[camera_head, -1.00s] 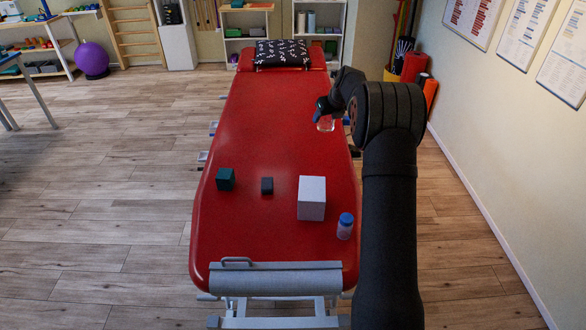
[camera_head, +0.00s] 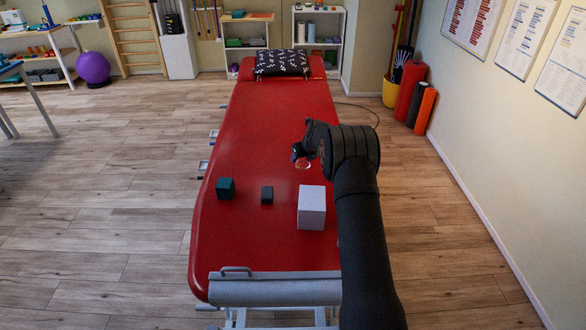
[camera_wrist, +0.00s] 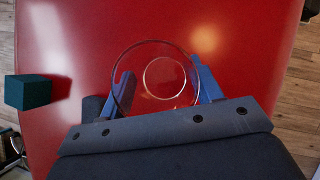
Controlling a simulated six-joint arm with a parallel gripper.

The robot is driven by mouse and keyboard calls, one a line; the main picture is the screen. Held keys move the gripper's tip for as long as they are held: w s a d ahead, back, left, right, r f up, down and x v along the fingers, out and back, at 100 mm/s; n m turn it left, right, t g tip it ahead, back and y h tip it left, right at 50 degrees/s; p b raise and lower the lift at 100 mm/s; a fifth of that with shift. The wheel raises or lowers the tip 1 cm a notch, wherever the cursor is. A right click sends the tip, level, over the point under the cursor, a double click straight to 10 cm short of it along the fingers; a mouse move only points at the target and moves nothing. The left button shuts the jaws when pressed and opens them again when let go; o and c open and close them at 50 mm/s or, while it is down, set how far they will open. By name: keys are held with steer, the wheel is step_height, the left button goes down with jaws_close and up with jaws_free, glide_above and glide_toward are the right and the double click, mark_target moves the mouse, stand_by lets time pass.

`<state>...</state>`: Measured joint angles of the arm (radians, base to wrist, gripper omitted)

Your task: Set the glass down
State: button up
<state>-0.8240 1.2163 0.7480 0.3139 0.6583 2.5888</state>
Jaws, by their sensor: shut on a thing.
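A clear glass (camera_wrist: 151,48) is held between the two blue fingers of my gripper (camera_wrist: 162,88), seen from above in the wrist view. In the head view my gripper (camera_head: 298,155) is over the right half of the red treatment table (camera_head: 265,120), and the glass (camera_head: 303,166) shows only as a faint rim just below it. My gripper is shut on the glass. Whether the glass's base touches the table top cannot be told.
A white box (camera_head: 311,208), a small dark block (camera_head: 267,194) and a dark green cube (camera_head: 225,188) stand on the table nearer the camera. The cube also shows in the wrist view (camera_wrist: 28,92). A patterned pillow (camera_head: 282,63) lies at the far end. The middle of the table is clear.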

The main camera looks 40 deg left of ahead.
steer(key=a, duration=0.1)
steer(key=s+a+f, duration=0.1)
steer(key=a+f, duration=0.1)
steer(key=a, duration=0.1)
steer(key=shift+s+f, duration=0.2)
steer(key=shift+f, duration=1.95)
steer(key=shift+f, duration=0.15)
steer(key=o, duration=1.2)
steer(key=shift+f, duration=0.1)
steer(key=shift+c, duration=0.2)
steer(key=shift+v, duration=0.85)
steer(key=v, duration=1)
steer(key=shift+r, duration=0.35)
